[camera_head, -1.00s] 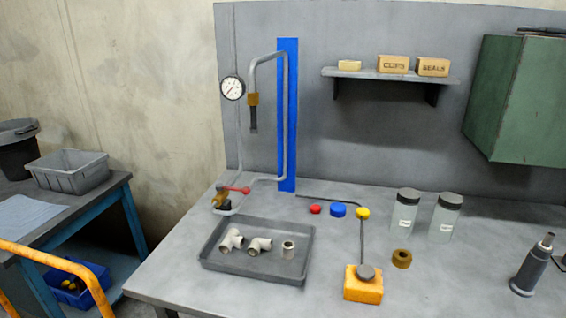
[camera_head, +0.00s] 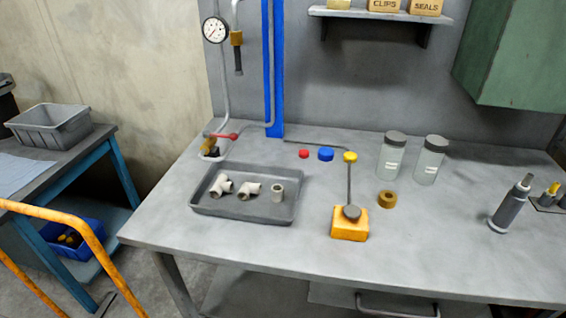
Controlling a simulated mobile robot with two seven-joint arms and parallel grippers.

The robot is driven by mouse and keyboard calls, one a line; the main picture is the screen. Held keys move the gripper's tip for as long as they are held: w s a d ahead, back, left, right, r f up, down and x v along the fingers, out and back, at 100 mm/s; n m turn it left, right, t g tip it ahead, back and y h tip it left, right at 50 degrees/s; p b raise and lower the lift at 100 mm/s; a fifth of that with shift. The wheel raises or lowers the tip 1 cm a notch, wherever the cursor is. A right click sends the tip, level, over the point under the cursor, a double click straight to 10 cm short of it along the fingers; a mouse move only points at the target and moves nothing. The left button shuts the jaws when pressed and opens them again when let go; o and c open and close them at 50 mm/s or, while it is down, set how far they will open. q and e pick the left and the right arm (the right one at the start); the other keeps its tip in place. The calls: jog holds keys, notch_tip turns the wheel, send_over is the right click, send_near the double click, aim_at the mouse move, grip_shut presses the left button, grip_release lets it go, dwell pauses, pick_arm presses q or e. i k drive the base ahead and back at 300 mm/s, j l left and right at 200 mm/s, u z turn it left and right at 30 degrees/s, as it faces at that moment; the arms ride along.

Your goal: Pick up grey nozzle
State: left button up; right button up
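A dark grey cylinder with a narrow, lighter tip (camera_head: 511,205) stands tilted on the right part of the grey workbench (camera_head: 430,235). At the right edge, a small dark holder (camera_head: 541,204) carries a yellow-tipped piece (camera_head: 551,190) and a short grey piece (camera_head: 562,201), partly cut off by the frame. I cannot tell for sure which of these grey pieces is the grey nozzle. Neither of my grippers shows in the head view.
A grey tray (camera_head: 230,210) with white pipe fittings lies at left on the bench. An orange block (camera_head: 350,228) with a rod, a brass ring (camera_head: 387,199) and two clear jars (camera_head: 391,158) (camera_head: 430,162) stand between. An orange rail (camera_head: 85,232) is at lower left.

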aim_at(525, 186)
jog(key=z, duration=1.5)
jog(key=i+l+u, duration=0.1)
jog(key=l+u, duration=0.5)
jog(key=u, duration=0.25)
jog(key=l+u, duration=0.45)
jog(key=l, duration=1.45)
